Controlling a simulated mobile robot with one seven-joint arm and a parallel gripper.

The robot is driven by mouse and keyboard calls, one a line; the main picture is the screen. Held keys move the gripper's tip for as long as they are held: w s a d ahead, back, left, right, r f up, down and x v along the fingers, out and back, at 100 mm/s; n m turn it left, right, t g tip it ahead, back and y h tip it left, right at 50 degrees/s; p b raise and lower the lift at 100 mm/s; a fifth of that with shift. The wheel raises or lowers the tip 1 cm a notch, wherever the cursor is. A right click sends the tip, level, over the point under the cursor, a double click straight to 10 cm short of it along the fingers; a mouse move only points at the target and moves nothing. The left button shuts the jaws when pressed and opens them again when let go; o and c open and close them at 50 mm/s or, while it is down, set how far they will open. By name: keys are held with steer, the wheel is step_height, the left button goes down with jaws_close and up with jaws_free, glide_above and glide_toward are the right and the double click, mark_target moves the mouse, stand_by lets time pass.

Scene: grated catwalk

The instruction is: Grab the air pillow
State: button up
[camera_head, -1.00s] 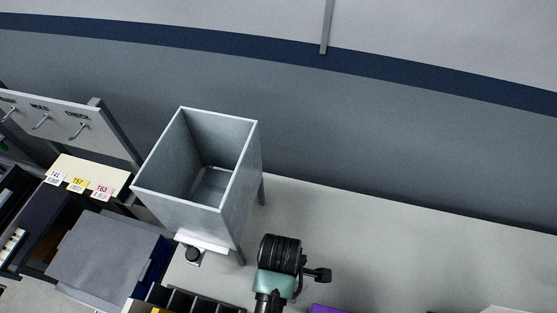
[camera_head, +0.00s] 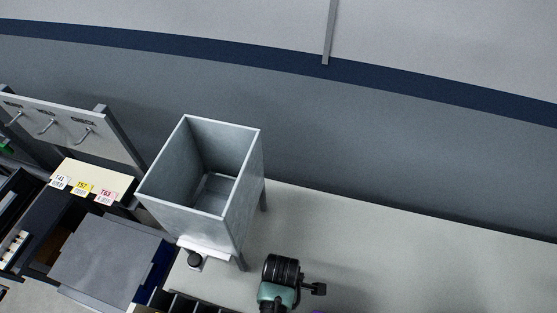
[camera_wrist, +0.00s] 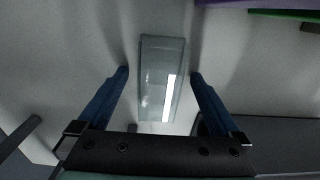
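The air pillow (camera_wrist: 152,75) is a clear, greyish, glossy oblong on a pale surface in the wrist view. A bright white reflection lies along its right side. My gripper (camera_wrist: 159,75) is open, with its blue fingers on either side of the pillow and a gap showing on both sides. The pillow's near end runs down towards the black palm of my gripper. I cannot tell how high the fingers are above the surface. The pillow cannot be made out in the head view.
A grey metal hopper (camera_head: 240,180) stands on legs on the pale surface. To its left are a hook board (camera_head: 70,125), a card with tags (camera_head: 95,180) and a grey-lidded box (camera_head: 110,262). Purple and green items (camera_wrist: 285,12) edge the wrist view.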

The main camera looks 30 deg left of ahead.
steer(key=c, duration=1.3)
steer(key=shift+r, duration=0.1)
